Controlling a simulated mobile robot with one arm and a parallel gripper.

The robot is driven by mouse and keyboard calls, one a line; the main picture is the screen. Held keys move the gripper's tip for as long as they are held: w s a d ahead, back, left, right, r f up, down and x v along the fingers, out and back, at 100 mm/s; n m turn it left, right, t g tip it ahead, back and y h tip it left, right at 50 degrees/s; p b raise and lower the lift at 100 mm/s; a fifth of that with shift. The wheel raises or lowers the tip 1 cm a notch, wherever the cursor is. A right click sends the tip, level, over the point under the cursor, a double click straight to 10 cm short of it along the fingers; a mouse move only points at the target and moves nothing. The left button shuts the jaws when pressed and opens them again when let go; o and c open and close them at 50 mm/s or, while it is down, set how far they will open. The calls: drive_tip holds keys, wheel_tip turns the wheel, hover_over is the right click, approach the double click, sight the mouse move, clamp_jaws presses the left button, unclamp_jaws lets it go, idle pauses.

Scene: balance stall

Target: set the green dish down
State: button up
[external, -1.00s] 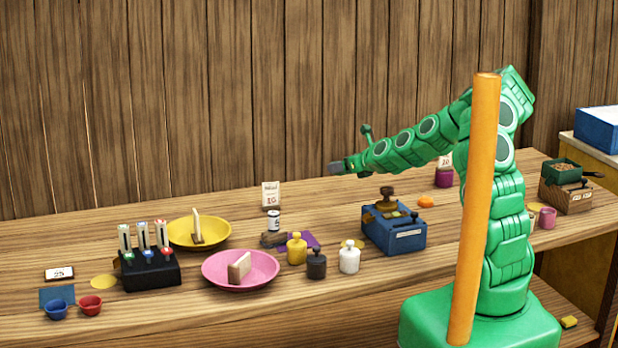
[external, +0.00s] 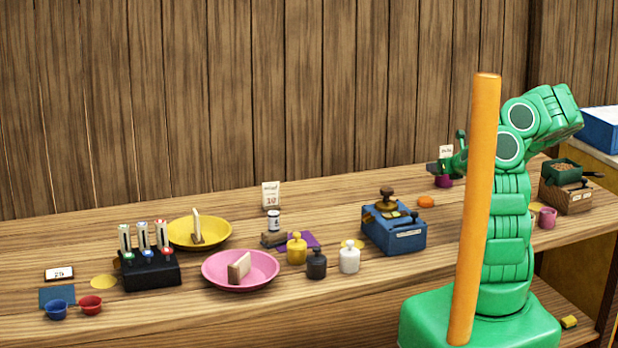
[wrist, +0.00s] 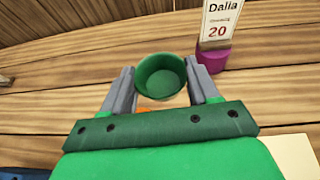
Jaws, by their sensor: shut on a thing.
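The green dish (wrist: 161,76) is a small round cup, seen open side up in the wrist view between my two grey fingers. My gripper (wrist: 163,88) is shut on it. In the external view my gripper (external: 436,167) is above the back of the counter, in front of the card stand at right, with the orange post just right of it. The dish cannot be made out there. Bare wood shows around the dish in the wrist view; how high it is held I cannot tell.
A card (wrist: 218,22) reading 20 stands in a purple holder (wrist: 213,58) just right of the dish. A small orange thing (external: 426,201) and a blue box (external: 394,232) are nearby. A wooden box (external: 566,198) with a green tray stands at right. An orange post (external: 474,210) hides part of my arm.

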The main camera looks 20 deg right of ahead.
hover_over(455, 201)
drive_tip(key=shift+m+h, duration=0.4)
drive_tip(key=shift+s+a+f, duration=0.1)
drive_tip(key=shift+f, duration=4.25)
drive_tip(key=shift+f, duration=0.1)
drive_tip(key=o, duration=1)
drive_tip(key=shift+o, duration=0.2)
